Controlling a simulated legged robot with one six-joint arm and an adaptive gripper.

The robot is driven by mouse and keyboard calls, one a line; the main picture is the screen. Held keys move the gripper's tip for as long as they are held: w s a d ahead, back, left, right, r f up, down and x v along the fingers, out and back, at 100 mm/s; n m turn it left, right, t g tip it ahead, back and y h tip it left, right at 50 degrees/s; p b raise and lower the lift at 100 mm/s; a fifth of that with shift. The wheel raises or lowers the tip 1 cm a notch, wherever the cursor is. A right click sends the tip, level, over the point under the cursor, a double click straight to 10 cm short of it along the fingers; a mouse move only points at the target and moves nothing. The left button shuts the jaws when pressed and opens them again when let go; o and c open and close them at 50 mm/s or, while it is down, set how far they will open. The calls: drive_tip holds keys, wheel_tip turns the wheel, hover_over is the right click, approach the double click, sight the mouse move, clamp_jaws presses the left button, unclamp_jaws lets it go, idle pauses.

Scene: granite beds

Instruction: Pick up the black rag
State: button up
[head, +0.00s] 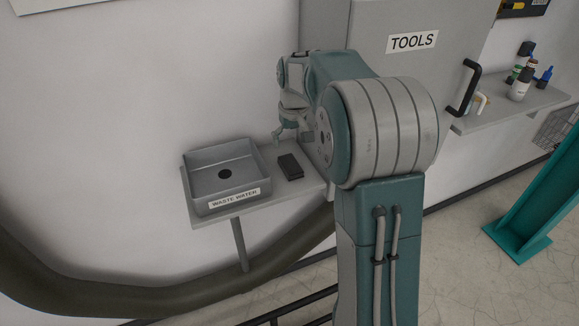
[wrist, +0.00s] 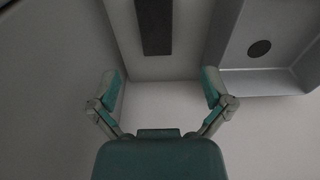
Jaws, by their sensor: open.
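The black rag (head: 291,167) lies flat as a dark rectangle on the grey shelf (head: 312,181), between the waste water basin and the tool cabinet. In the wrist view the rag (wrist: 154,26) shows at the top middle, cut off by the frame edge. My gripper (head: 292,137) is above the shelf near the rag in the head view. In the wrist view my gripper (wrist: 163,88) is open with its fingers wide apart and nothing between them. The rag is ahead of the fingertips, apart from them.
A grey basin (head: 192,178) labelled WASTE WATER stands left of the rag; its wall (wrist: 229,25) shows at right in the wrist view. A grey TOOLS cabinet (head: 440,62) is behind my arm. A side shelf (head: 545,101) holds several bottles. A thick dark hose (head: 120,297) runs below.

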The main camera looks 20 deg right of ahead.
hover_over(290, 164)
drive_tip(key=s, duration=0.1)
wheel_tip(290, 164, down, 5)
drive_tip(key=shift+a+r, duration=0.1)
drive_tip(key=shift+a, duration=0.05)
drive_tip(key=shift+w+d+f, duration=0.1)
drive_tip(key=shift+w+f, duration=0.1)
drive_tip(key=shift+f, duration=0.7)
drive_tip(key=shift+w+d+f, duration=0.1)
drive_tip(key=shift+w+f, duration=0.1)
drive_tip(key=shift+f, duration=0.65)
drive_tip(key=shift+w+d+f, duration=0.1)
drive_tip(key=shift+w+f, duration=0.1)
drive_tip(key=shift+f, duration=0.7)
drive_tip(key=shift+a, duration=0.1)
drive_tip(key=c, duration=0.9)
